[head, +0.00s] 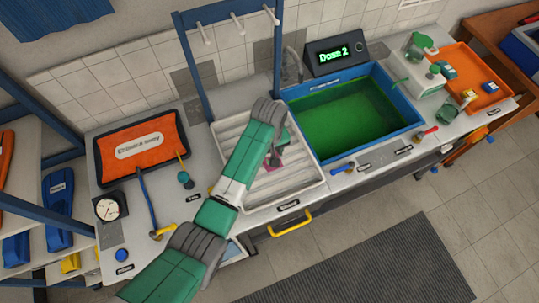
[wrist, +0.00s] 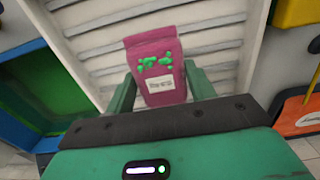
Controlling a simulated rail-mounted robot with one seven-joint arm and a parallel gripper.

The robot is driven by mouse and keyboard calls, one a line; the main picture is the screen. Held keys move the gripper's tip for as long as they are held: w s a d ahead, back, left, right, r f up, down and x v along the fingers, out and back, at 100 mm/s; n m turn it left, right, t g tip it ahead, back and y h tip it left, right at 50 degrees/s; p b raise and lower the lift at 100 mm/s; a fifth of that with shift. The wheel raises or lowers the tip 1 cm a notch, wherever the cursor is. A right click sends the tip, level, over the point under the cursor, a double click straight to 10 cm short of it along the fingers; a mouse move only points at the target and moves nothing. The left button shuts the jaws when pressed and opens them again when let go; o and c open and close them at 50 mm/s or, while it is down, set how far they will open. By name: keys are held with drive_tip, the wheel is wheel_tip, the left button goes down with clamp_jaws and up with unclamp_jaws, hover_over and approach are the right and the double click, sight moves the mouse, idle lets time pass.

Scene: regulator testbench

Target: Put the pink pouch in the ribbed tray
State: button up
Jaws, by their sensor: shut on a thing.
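The pink pouch (wrist: 158,55) has green spots and a white label, and it fills the gap between my two fingers in the wrist view. My gripper (wrist: 160,95) is shut on it. In the head view my arm reaches over the white ribbed tray (head: 301,192), and the gripper (head: 277,152) is above the tray's inside. A little of the pouch (head: 269,165) shows pink beside the gripper there. The tray's ribs (wrist: 85,40) lie behind the pouch in the wrist view. I cannot tell whether the pouch touches the tray floor.
A blue basin of green liquid (head: 388,125) adjoins the tray on the right. An orange mat in a black tray (head: 120,163) lies to the left. A blue rack with pegs (head: 184,60) stands behind the ribbed tray. A yellow handle (head: 290,226) projects in front.

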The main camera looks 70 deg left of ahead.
drive_tip(key=shift+f, duration=1.7)
drive_tip(key=shift+f, duration=0.15)
drive_tip(key=shift+f, duration=0.1)
drive_tip(key=o, duration=1.5)
wheel_tip(320, 180, up, 12)
drive_tip(key=shift+r, duration=0.25)
